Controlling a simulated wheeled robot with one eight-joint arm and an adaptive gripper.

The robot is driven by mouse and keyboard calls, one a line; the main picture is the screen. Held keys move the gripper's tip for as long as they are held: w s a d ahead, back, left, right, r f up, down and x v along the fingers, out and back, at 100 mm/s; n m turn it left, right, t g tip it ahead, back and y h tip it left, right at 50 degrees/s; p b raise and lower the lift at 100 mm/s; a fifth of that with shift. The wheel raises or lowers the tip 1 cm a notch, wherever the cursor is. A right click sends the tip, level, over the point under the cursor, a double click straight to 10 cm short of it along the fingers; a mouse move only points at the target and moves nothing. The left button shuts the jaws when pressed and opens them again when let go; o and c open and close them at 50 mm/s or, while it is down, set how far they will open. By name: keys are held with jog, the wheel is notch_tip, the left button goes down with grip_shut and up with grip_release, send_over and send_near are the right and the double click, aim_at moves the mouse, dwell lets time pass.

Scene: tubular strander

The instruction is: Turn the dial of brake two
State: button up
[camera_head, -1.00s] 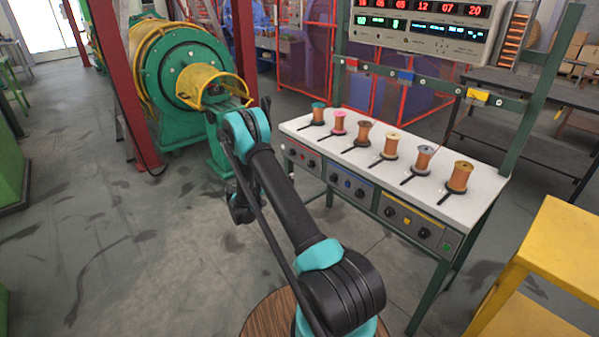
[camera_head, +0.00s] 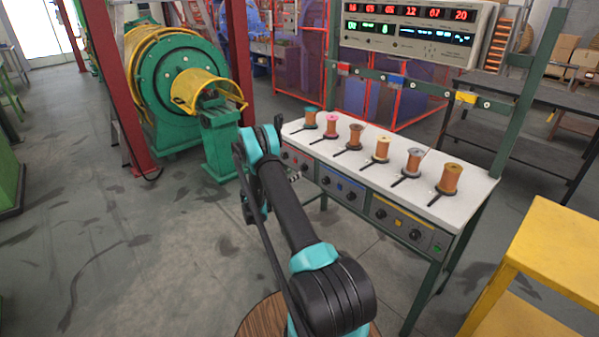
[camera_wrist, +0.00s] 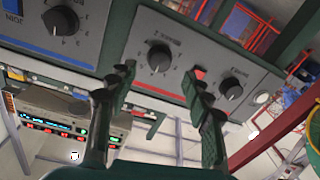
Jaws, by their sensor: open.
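In the wrist view the red-striped panel (camera_wrist: 200,70) appears turned over and fills the upper middle. Its black dial (camera_wrist: 160,57), whose small label seems to read brake 2, lies between the lines of my two fingers, a little beyond the tips. A second black dial (camera_wrist: 230,88) sits to its right, beyond the right finger. My gripper (camera_wrist: 161,80) is open and empty, apart from the dial. In the head view the same red panel (camera_head: 291,155) is at the left end of the bench front. My arm hides most of the gripper there.
A blue-marked panel (camera_head: 346,192) and a yellow-marked panel (camera_head: 398,221) continue along the bench. Several spools stand on the white bench top (camera_head: 455,205). A green machine (camera_head: 160,85) is at back left, a yellow stand (camera_head: 560,240) at right. Floor at left is clear.

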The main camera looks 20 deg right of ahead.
aim_at(302, 169)
jog(key=shift+x, duration=2.7)
jog(key=shift+c, duration=0.3)
grip_shut()
